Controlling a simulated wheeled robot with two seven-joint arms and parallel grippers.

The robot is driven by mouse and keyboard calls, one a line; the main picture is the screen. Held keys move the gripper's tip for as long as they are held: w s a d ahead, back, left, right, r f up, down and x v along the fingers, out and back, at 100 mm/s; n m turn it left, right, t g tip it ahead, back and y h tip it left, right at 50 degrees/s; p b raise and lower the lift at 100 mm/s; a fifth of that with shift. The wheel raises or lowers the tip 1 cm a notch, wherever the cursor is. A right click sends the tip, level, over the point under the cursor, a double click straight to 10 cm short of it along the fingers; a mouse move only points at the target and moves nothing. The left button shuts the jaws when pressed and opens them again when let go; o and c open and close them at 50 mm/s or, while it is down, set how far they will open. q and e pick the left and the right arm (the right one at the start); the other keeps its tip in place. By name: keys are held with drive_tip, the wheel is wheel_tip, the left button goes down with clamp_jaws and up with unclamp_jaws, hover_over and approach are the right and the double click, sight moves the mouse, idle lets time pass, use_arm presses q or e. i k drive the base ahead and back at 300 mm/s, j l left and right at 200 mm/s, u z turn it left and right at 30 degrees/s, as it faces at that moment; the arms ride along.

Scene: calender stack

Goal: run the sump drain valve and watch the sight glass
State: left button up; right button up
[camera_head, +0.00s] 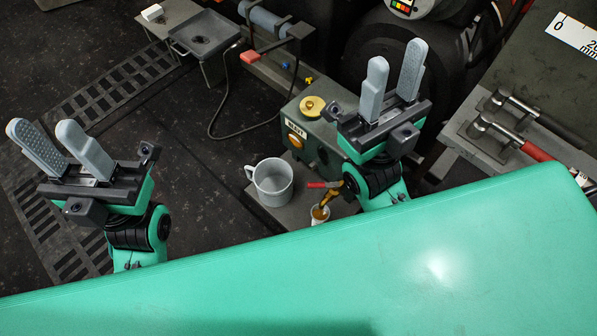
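Low on the box, a drain valve has a red lever (323,184) and a brass spout (329,195). A small pale cup (320,217) with amber inside is below the spout. Whether liquid is flowing is unclear. My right gripper (396,56) is open and empty, pointing up right of the box, partly hiding it. My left gripper (40,128) is open and empty, at far left.
A grey mug (271,183) stands left of the valve on a low plate. A grey tray (204,37) is at upper left, and a red-handled tool (535,151) lies at right. The dark floor between my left gripper and the mug is clear.

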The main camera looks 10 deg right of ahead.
sight(336, 184)
drive_tip(key=i+j+z, duration=0.15)
drive_tip(key=j, duration=0.15)
drive_tip(key=i+j+z, duration=0.15)
drive_tip(key=j, duration=0.15)
drive_tip(key=i+j+z, duration=0.2)
drive_tip(key=j+z, duration=0.15)
drive_tip(key=j, duration=0.3)
drive_tip(key=z, duration=0.75)
